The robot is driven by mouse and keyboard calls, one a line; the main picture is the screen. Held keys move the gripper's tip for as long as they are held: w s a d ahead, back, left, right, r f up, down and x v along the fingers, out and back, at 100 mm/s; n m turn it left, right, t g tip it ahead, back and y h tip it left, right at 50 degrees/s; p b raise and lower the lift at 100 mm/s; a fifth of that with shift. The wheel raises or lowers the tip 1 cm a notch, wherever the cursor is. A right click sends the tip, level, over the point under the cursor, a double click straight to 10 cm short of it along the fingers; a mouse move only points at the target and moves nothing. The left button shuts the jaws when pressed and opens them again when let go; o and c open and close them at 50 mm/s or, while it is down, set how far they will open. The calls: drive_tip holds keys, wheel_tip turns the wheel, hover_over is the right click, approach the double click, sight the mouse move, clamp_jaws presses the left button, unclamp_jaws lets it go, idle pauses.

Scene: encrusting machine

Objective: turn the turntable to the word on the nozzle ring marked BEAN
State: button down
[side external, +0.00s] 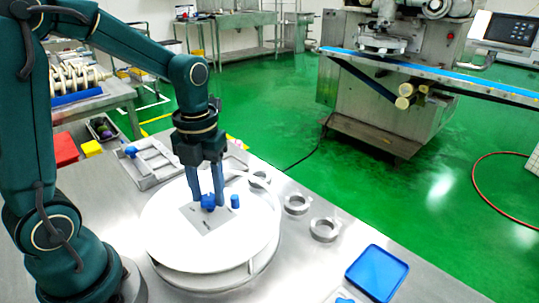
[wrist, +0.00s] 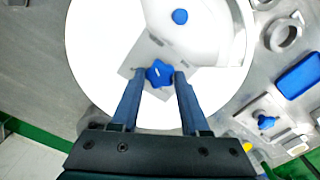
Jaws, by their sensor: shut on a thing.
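The white turntable (side external: 165,232) is a round disc on the steel table; it fills much of the wrist view (wrist: 95,55). A blue star-shaped knob (side external: 208,203) stands on a grey plate (side external: 192,216) on the disc, and it also shows in the wrist view (wrist: 159,74). My gripper (wrist: 164,76) is shut on this knob, one finger at each side, pointing down. A blue peg (side external: 235,201) stands beside the knob. Small dark marks on the grey plate are too small to read. Metal rings (side external: 296,203) lie right of the turntable; I cannot read the word BEAN on any.
A blue tray (side external: 377,274) lies at the table's front right. A slotted metal holder (side external: 155,163) with another blue knob (side external: 130,151) is behind the turntable at left. Red (side external: 65,149) and yellow blocks (side external: 91,148) lie farther left.

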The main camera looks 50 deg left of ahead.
drive_tip(key=shift+m, duration=0.6)
drive_tip(key=shift+c, duration=2)
unclamp_jaws()
drive_tip(key=shift+r, duration=2.6)
